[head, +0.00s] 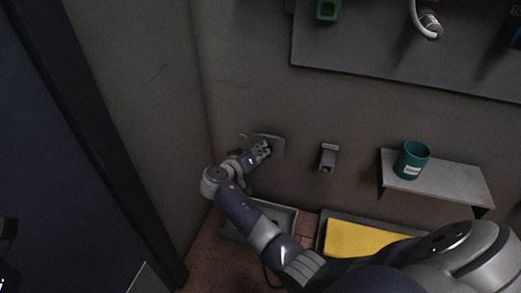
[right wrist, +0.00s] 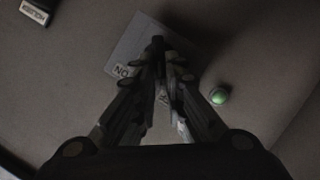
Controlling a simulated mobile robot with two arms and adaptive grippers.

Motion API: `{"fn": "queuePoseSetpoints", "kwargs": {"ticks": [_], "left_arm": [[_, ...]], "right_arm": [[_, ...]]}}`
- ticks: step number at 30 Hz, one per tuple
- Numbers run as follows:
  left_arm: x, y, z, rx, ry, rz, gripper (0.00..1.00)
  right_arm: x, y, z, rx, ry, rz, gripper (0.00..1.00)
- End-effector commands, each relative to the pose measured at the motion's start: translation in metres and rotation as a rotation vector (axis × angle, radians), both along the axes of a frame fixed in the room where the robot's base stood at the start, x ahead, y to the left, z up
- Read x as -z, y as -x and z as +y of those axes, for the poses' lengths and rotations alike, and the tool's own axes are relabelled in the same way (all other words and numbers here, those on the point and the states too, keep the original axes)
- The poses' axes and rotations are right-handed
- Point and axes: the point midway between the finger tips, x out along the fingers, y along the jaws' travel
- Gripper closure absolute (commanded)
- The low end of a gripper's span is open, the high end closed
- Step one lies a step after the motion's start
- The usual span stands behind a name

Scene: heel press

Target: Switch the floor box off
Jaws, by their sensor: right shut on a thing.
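A grey switch plate (head: 276,143) is on the wall in the head view. It also shows in the right wrist view (right wrist: 126,45), with a label (right wrist: 122,70) that looks like "ON" upside down. My right gripper (head: 264,149) is at this plate, its fingers (right wrist: 160,50) closed together against it. The part between the fingertips is hidden. A green lamp (right wrist: 219,96) sits on the wall beside the plate; it also shows in the head view (head: 243,136). My left gripper is not in view.
A small labelled bracket (head: 328,157) is on the wall to the right. A shelf (head: 450,181) holds a teal cup (head: 411,160). Below are a grey tray (head: 285,215) and a tray with a yellow pad (head: 358,239). A side wall is close on the left.

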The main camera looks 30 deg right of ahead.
Motion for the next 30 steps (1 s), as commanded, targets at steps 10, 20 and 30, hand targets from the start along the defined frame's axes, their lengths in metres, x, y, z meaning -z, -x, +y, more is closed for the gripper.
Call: {"fn": "queuePoseSetpoints", "kwargs": {"ticks": [10, 20, 30], "left_arm": [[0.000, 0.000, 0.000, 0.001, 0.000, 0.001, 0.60], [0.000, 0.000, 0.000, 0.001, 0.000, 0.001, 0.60], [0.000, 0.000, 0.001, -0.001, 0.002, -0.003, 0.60]], "right_arm": [[0.000, -0.001, 0.001, -0.003, 0.007, 0.009, 1.00], [0.000, 0.000, 0.001, -0.002, 0.006, 0.007, 0.69], [-0.004, 0.006, 0.014, -0.003, 0.004, 0.005, 0.69]]}}
